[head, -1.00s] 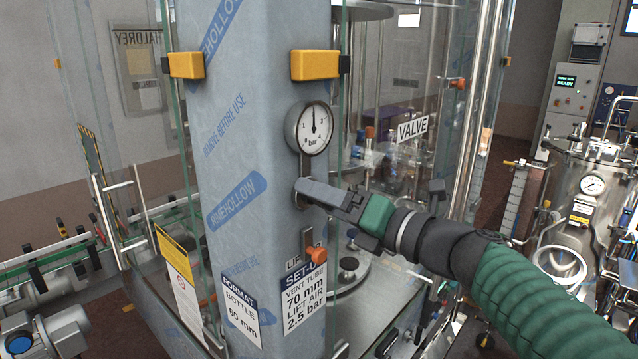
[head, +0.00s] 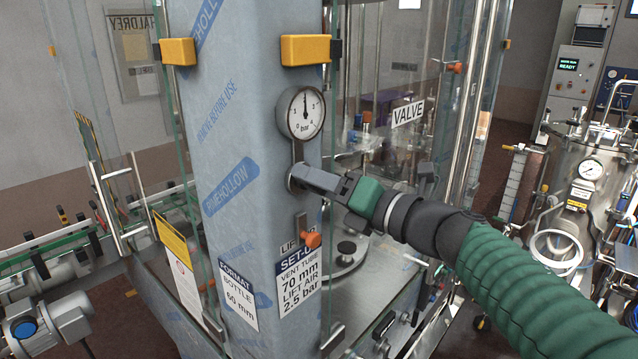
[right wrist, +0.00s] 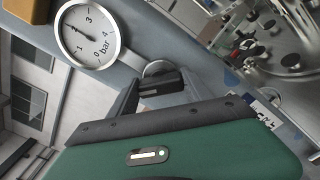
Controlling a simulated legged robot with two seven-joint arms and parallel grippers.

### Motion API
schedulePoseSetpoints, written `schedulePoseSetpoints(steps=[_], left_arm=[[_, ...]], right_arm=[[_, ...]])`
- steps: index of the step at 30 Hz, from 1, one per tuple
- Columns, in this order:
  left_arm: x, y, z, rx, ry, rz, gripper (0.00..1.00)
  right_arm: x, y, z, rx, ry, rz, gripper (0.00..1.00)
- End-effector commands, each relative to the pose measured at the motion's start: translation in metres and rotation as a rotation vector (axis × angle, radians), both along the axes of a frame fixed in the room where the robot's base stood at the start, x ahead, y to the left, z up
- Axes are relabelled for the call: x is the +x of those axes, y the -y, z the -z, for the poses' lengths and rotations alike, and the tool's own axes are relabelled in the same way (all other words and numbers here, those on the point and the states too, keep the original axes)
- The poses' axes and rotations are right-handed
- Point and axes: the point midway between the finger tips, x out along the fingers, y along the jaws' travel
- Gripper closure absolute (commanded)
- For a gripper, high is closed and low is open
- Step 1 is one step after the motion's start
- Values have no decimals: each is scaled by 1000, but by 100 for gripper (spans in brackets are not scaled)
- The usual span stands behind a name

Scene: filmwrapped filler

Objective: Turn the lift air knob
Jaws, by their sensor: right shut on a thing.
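The lift air knob (head: 291,183) is a small round metal knob on the film-wrapped blue-grey column (head: 225,215), just under a pressure gauge (head: 305,112). My right gripper (head: 302,178) reaches in from the right and is shut on the knob, hiding most of it. In the right wrist view, the knob's rim (right wrist: 158,68) shows just beyond the dark fingers (right wrist: 158,85). The gauge, marked in bar, also shows in the right wrist view (right wrist: 90,34); its needle points near the middle of the scale, around 2. My left gripper is not in view.
Yellow blocks (head: 305,49) hold clear panels beside the column. A steel tank (head: 585,190) stands at right, a conveyor (head: 50,250) at left.

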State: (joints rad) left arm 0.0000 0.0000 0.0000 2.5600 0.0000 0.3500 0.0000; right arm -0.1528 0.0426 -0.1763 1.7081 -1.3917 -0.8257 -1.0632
Motion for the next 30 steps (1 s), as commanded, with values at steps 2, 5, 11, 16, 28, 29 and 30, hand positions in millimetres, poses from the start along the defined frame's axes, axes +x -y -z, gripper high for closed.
schedulePoseSetpoints(steps=[2, 5, 11, 16, 28, 29, 30], left_arm=[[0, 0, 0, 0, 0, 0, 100], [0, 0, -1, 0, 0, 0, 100], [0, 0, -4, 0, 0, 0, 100], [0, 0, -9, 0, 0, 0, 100], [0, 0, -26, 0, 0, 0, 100], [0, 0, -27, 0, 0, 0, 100], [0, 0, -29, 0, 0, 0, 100]], right_arm=[[0, -1, 3, 2, -10, -3, 83], [0, -1, 4, 15, -24, -3, 83], [0, -1, 4, 79, -92, -4, 83], [1, -1, 4, 171, -184, -3, 83], [1, 0, 6, 438, -455, -1, 83], [1, 0, 6, 458, -476, -2, 83], [1, -1, 6, 485, -502, -2, 83]])
